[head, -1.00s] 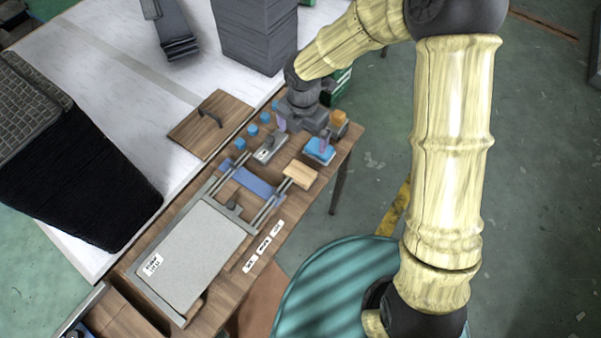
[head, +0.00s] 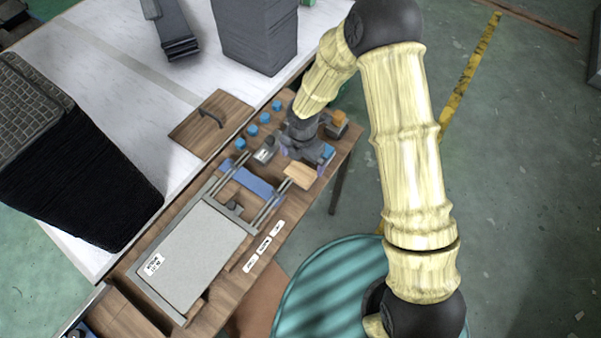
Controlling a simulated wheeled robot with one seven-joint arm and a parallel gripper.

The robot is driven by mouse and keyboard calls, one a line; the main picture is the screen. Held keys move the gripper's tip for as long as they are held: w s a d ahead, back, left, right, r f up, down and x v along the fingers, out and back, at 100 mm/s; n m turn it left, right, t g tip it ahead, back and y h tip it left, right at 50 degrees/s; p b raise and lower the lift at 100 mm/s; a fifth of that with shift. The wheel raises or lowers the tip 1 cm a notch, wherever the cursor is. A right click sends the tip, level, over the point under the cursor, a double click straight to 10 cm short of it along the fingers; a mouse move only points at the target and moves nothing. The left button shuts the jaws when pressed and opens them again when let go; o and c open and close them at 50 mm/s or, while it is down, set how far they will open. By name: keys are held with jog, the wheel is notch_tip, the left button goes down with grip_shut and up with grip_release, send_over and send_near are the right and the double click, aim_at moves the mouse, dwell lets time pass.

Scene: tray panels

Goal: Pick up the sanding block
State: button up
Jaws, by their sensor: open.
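A pale tan block (head: 300,176) lies on the wooden workbench (head: 215,289), near the right end of the blue bar. It may be the sanding block, but I cannot tell for sure. A blue block (head: 328,152) lies just behind and right of it, partly hidden by my gripper. My gripper (head: 302,160) points down over the bench, close behind the tan block. Its fingers are apart with nothing seen held between them. Its height above the bench and any contact are hard to judge.
A grey labelled block (head: 265,151) and several small blue pieces stand left of my gripper. An orange-topped block (head: 338,119) is behind it. A sliding frame with a grey plate (head: 199,257) and a blue bar (head: 252,181) fills the bench in front.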

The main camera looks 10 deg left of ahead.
aim_at(302, 170)
jog(key=shift+f, duration=0.25)
jog(key=shift+f, duration=0.1)
jog(key=shift+s+f, duration=0.2)
jog(key=shift+f, duration=0.1)
jog(key=shift+f+p, duration=0.6)
jog(key=shift+f, duration=1.6)
jog(key=c, duration=0.9)
